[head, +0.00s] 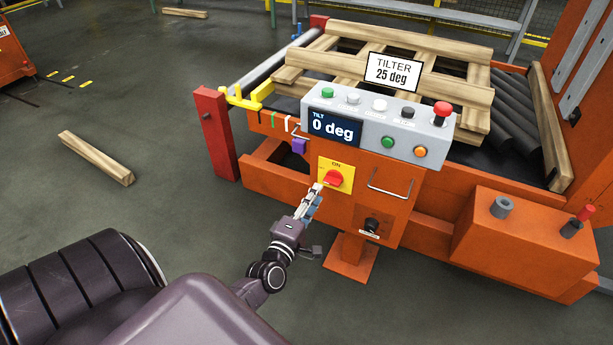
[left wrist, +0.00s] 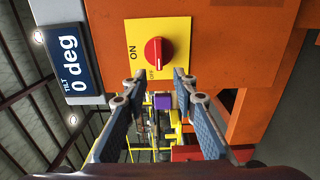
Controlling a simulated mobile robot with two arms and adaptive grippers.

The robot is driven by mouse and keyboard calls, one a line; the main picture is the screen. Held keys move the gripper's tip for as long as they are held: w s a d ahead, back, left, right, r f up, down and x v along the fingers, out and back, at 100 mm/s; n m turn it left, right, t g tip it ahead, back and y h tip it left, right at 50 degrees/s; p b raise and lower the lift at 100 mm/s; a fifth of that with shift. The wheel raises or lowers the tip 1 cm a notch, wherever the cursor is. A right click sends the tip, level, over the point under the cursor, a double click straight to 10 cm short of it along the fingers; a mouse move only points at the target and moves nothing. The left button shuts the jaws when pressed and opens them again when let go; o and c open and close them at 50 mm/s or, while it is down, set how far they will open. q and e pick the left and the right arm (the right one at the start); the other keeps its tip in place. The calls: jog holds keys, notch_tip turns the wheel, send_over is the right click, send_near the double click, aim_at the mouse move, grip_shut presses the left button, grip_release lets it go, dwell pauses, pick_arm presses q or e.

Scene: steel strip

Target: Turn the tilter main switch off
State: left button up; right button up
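The tilter main switch is a red rotary knob (head: 334,179) on a yellow plate (head: 346,186) on the orange cabinet front. In the left wrist view the knob (left wrist: 155,52) is close, with ON lettering to its left and small OFF lettering below it. A pale line on the knob runs down toward the OFF side there. My left gripper (head: 316,190) is at the plate's lower left edge in the head view. In the left wrist view the left gripper (left wrist: 160,78) has its fingers spread, empty, with the knob just beyond the tips. My right gripper is not visible.
Above the switch are a grey button panel (head: 420,129) and a display (head: 332,127) reading 0 deg. A sign (head: 392,73) reads TILTER 25 deg. A wire handle (head: 390,190) and black knob (head: 372,226) are nearby.

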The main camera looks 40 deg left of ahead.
pick_arm(q)
jog(key=v, duration=0.6)
dwell(0.4)
